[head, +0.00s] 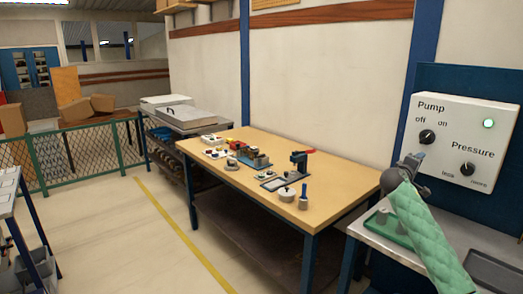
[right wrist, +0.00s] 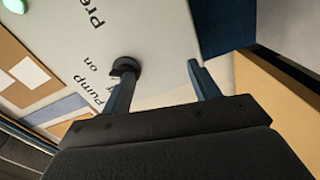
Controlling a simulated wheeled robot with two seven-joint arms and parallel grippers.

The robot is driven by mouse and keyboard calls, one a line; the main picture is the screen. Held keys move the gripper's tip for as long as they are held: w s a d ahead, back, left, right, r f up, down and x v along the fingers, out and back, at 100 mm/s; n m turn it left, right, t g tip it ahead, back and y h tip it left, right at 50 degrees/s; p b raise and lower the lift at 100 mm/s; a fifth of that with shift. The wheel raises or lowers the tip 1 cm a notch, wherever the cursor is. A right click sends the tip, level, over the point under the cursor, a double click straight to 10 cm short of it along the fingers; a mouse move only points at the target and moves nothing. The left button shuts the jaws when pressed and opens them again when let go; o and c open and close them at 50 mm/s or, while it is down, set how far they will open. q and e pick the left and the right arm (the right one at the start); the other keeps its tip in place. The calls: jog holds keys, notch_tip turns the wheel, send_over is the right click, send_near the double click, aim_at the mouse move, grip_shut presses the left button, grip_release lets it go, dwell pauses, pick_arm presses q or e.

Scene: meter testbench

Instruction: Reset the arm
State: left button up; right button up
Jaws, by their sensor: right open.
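My right gripper (head: 413,160) is at the end of the arm in a green quilted sleeve, just below the pump knob (head: 427,137) on the white control box (head: 450,150). In the right wrist view the gripper (right wrist: 162,76) is open, with nothing between its fingers. There the black pump knob (right wrist: 125,66) shows at the tip of the left finger; I cannot tell whether they touch. The pressure knob (head: 467,169) is right of the gripper. A green lamp (head: 488,124) is lit on the box. My left gripper is not in view.
A bench (head: 362,226) with a green item and a dark tray (head: 495,270) stands below the box. A wooden table (head: 235,185) with several small tools and parts is in the middle. Floor with a yellow line (head: 175,225) is clear to the left.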

jog(key=s+a+r+m+y, duration=0.35)
jog(key=s+a+y, duration=0.2)
jog(key=a, duration=0.55)
jog(key=s+a+f+y+p, duration=0.1)
jog(key=s+a+f+y, duration=0.5)
jog(key=s+a+f, duration=0.95)
pick_arm(q)
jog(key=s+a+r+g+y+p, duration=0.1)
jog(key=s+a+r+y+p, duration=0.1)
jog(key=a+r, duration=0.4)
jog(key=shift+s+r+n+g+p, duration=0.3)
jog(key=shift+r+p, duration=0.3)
jog(key=shift+p, duration=0.3)
pick_arm(e)
jog(key=s+a+f+g+y, duration=0.1)
jog(key=s+a+f+g, duration=0.2)
jog(key=s+f, duration=0.6)
jog(key=s+a+f+g+y, duration=0.1)
jog(key=s+a+f+g, duration=0.2)
jog(key=s, duration=1.7)
jog(key=s+a+f+g+y, duration=0.2)
jog(key=s+a+f, duration=0.6)
jog(key=s+f, duration=0.6)
jog(key=shift+s+a+f+g, duration=0.15)
jog(key=shift+f+g, duration=0.55)
jog(key=shift+f, duration=0.1)
